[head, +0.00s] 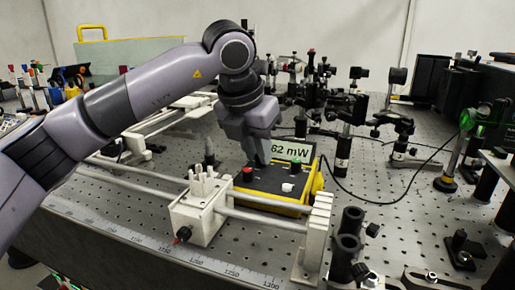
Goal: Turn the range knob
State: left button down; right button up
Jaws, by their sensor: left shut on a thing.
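The power meter (268,182) is a black and yellow box on the bench, with a raised display (291,150) whose visible part reads "62 mW". My left gripper (263,160) points down onto the panel beside the display. It is shut on what appears to be the range knob, which the fingers hide. The left end of the display is covered by the gripper. My right gripper is out of view.
A white carriage (200,207) on twin rails stands in front of the meter, with a ruler (165,255) along the bench edge. A black cable (375,200) runs right from the meter. Optics posts (343,150) crowd behind and to the right.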

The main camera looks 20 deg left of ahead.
pick_arm(q)
jog(key=c, duration=1)
grip_release()
jog(key=shift+c, duration=0.2)
jog(key=v, duration=0.7)
jog(key=shift+p, duration=0.45)
jog(key=shift+s, duration=0.1)
